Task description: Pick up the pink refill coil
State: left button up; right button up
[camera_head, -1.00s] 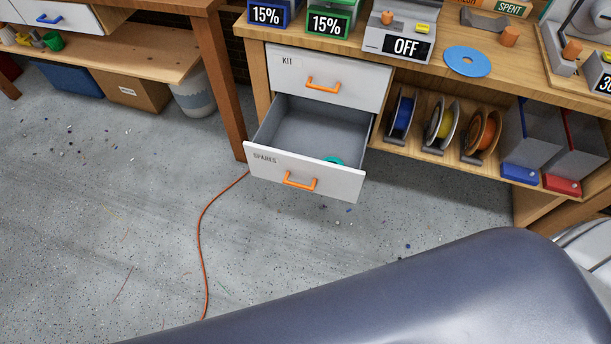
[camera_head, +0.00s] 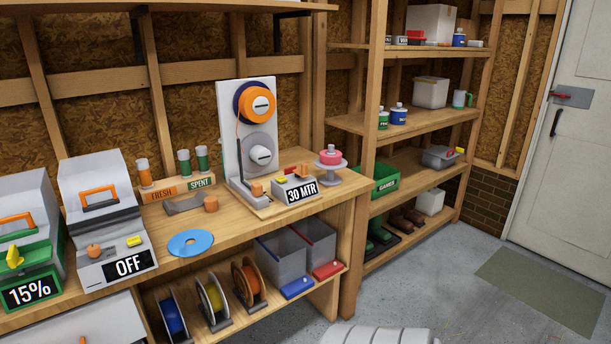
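A round pink item (camera_head: 330,157), which looks like the pink coil, sits on a small grey pedestal stand (camera_head: 328,176) at the right end of the workbench. It is just right of the "30 MTR" display unit (camera_head: 296,188). Its fine detail is too small to tell. Neither of my grippers is in view. A white ribbed part shows at the bottom edge and looks like part of my own arm.
The wooden workbench (camera_head: 225,222) holds a winder with orange and grey spools (camera_head: 258,125), a blue disc (camera_head: 190,244) and an "OFF" machine (camera_head: 108,225). Spools and bins stand below. A shelf unit (camera_head: 420,180) stands right of the bench. Floor (camera_head: 455,285) is clear near the mat.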

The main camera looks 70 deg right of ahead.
aim_at(323, 158)
jog(key=z, duration=2.45)
jog(key=i+l+u, duration=0.1)
jog(key=i+l, duration=0.7)
jog(key=l, duration=0.1)
